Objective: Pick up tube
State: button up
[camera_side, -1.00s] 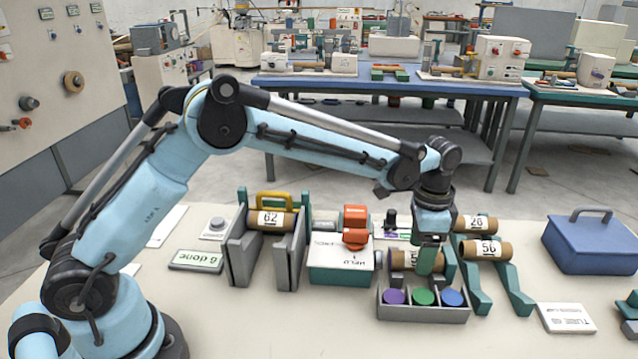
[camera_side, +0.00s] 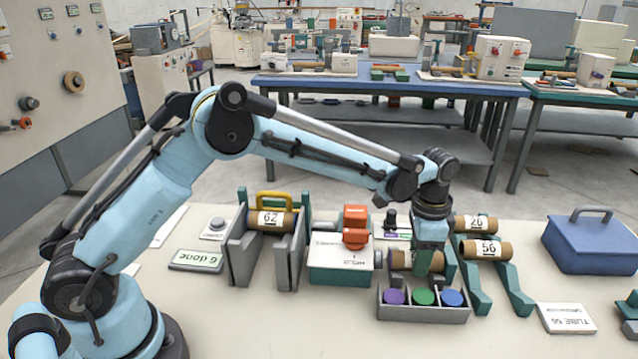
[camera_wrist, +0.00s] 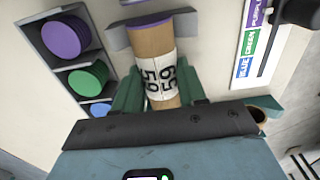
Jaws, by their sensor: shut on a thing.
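A brown cardboard tube (camera_side: 399,261) lies level behind the tray of caps in the side view. In the wrist view the tube (camera_wrist: 151,42) has a purple end and a white band with black digits that I cannot read for certain. My gripper (camera_side: 424,262) points down over this tube, and in the wrist view its green fingers (camera_wrist: 158,92) are shut on it, one on each side. Tubes marked 26 (camera_side: 474,224) and 56 (camera_side: 487,249) rest on a green rack to the right. A tube marked 62 (camera_side: 271,219) sits in a grey holder to the left.
A grey tray (camera_side: 424,313) with purple, green and blue caps stands just in front of my gripper. A green-and-white box (camera_side: 340,263) with orange parts stands left. A card (camera_side: 566,318) reads TUBE 56. A blue box (camera_side: 592,240) stands far right.

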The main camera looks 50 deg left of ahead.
jog(key=shift+r, duration=0.55)
jog(key=r, duration=0.3)
jog(key=shift+s+d+r, duration=0.2)
jog(key=shift+s+d, duration=0.05)
jog(key=s+d+r, duration=0.6)
jog(key=s+d, duration=0.1)
jog(key=s, duration=0.1)
jog(key=s+a+r, duration=0.4)
jog(key=s+a, duration=0.4)
jog(key=a, duration=0.1)
jog(key=s+a+r, duration=0.4)
jog(key=s+a, duration=0.3)
jog(key=a, duration=0.1)
jog(key=w+a+f, duration=0.3)
jog(key=a+f, duration=0.8)
jog(key=shift+a, duration=0.15)
jog(key=shift+w+f, duration=0.1)
jog(key=shift+f, duration=0.6)
